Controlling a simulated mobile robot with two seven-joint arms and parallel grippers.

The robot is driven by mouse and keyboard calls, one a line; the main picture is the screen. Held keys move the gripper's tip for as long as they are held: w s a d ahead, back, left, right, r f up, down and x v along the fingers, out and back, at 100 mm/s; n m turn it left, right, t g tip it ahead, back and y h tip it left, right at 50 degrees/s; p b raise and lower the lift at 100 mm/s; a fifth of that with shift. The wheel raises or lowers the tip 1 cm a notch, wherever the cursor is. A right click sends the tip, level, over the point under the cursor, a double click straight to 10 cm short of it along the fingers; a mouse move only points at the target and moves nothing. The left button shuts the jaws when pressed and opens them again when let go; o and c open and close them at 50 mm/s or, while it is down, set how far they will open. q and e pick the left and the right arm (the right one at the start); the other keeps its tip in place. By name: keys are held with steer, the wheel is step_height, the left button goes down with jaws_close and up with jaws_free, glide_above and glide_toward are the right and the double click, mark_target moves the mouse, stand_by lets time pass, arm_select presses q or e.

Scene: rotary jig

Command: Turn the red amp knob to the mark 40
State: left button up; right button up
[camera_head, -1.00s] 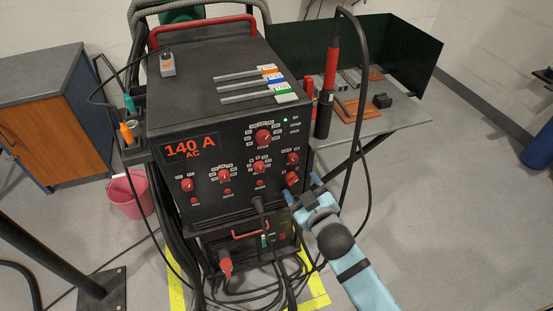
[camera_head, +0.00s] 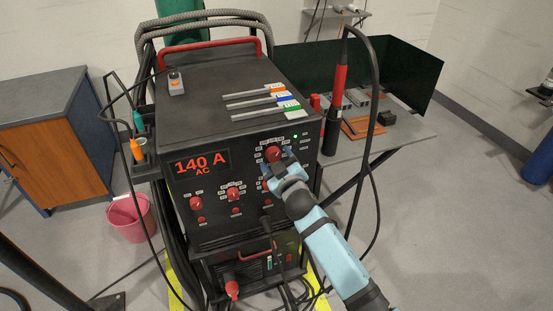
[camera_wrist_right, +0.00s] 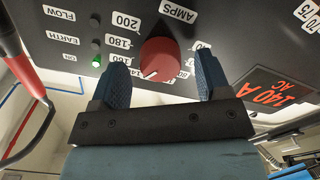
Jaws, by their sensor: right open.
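The red amp knob (camera_head: 273,154) is the uppermost large knob on the front panel of the black welding machine (camera_head: 200,130). In the right wrist view the amp knob (camera_wrist_right: 160,58) sits under the AMPS label, with number plates such as 200 and 180 around it. Its white pointer line faces the lower left there. My right gripper (camera_head: 277,163) is in front of it. In the wrist view its two blue fingers (camera_wrist_right: 164,78) are open, one on each side of the knob with gaps visible. The display (camera_head: 202,163) reads 140 A AC. My left gripper is not in view.
Other red knobs (camera_head: 234,194) sit lower on the panel, one partly hidden by my right gripper. A torch with a red handle (camera_head: 339,90) and its hanging cable are right of the machine. A table (camera_head: 405,132) stands behind. A pink bucket (camera_head: 130,222) is on the floor at left.

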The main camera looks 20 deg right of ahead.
steer(key=shift+w, duration=0.4)
steer(key=shift+c, duration=0.2)
steer(key=c, duration=0.9)
